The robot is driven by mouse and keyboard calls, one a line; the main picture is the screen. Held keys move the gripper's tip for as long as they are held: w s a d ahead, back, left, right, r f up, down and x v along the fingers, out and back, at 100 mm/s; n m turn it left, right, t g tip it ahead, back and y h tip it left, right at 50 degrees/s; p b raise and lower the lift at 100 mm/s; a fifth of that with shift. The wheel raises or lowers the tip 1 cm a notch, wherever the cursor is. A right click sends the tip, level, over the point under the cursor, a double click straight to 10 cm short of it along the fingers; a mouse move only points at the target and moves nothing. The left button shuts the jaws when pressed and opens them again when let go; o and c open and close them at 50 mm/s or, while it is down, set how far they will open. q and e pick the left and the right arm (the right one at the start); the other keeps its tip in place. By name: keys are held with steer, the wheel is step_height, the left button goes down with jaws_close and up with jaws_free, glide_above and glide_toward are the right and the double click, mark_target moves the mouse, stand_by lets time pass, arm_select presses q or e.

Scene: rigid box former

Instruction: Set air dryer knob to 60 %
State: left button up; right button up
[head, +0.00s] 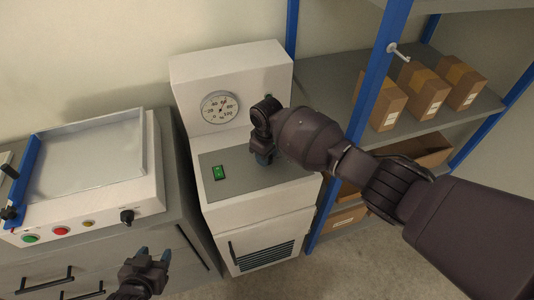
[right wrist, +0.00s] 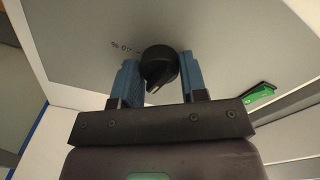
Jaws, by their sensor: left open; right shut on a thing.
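The air dryer (head: 235,140) is a white cabinet with a grey sloped panel, a round dial gauge (head: 220,107) and a green switch (head: 218,172). In the right wrist view its black knob (right wrist: 158,64) sits on the grey panel, with a pale pointer mark and small lettering beside it. My right gripper (right wrist: 157,82) has its blue fingers on both sides of the knob and is shut on it. In the head view my right gripper (head: 263,158) and arm hide the knob. My left gripper (head: 153,254) is open and empty, low in front of the left bench.
A machine with a clear lid (head: 90,155) and several buttons stands on the grey drawer cabinet at left. Floor shows in front of the dryer.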

steer(key=shift+n, duration=1.1)
steer(key=o, duration=0.9)
step_height(320, 180, up, 11)
steer(key=shift+f+p, duration=0.1)
steer(key=shift+p, duration=0.85)
steer(key=shift+s+f, duration=0.1)
